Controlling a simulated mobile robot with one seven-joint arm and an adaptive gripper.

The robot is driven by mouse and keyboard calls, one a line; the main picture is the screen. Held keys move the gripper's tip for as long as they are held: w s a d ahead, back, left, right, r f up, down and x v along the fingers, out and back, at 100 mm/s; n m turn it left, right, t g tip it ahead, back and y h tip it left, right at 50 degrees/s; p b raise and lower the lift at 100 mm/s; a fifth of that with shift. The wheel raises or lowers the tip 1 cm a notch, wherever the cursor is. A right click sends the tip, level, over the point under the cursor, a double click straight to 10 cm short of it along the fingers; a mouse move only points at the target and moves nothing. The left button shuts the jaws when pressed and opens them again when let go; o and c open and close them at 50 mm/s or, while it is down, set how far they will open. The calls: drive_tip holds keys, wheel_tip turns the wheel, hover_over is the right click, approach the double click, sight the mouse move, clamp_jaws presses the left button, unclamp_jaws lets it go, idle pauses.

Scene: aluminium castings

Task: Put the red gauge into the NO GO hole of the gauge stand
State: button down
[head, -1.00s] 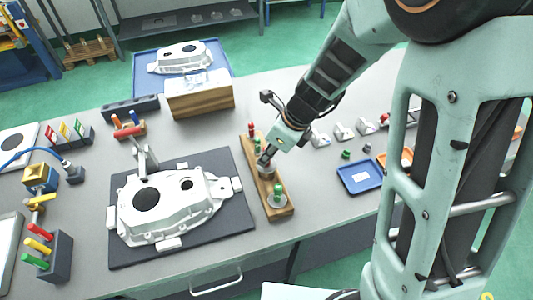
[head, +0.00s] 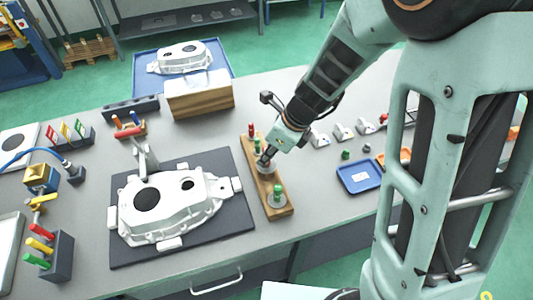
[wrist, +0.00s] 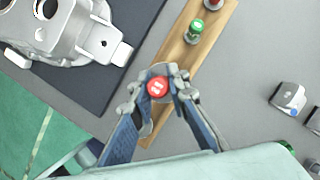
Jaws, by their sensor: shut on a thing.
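My gripper (wrist: 160,82) is shut on a red gauge (wrist: 157,88), whose round red top with a white mark faces the wrist camera. In the head view my gripper (head: 264,161) is over the middle of a long wooden stand (head: 285,212). The stand also shows in the wrist view (wrist: 177,50). A green-topped gauge (wrist: 195,28) and another red-topped one (wrist: 213,3) stand farther along it. At its near end is another green-topped gauge (head: 277,190). The fingers hide the held gauge's lower end, so I cannot tell whether it is in a hole. No NO GO label is readable.
A white casting (head: 165,208) lies on a dark mat (head: 235,222) left of the stand. A blue tray (head: 360,177) and several small metal parts (head: 342,132) are to the right. A wooden box (head: 200,100) stands behind.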

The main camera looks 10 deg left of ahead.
sight(267, 165)
drive_tip(key=shift+f+b, duration=1.7)
drive_tip(key=shift+f, duration=0.4)
drive_tip(key=c, duration=1.8)
unclamp_jaws()
drive_tip(key=v, duration=1.2)
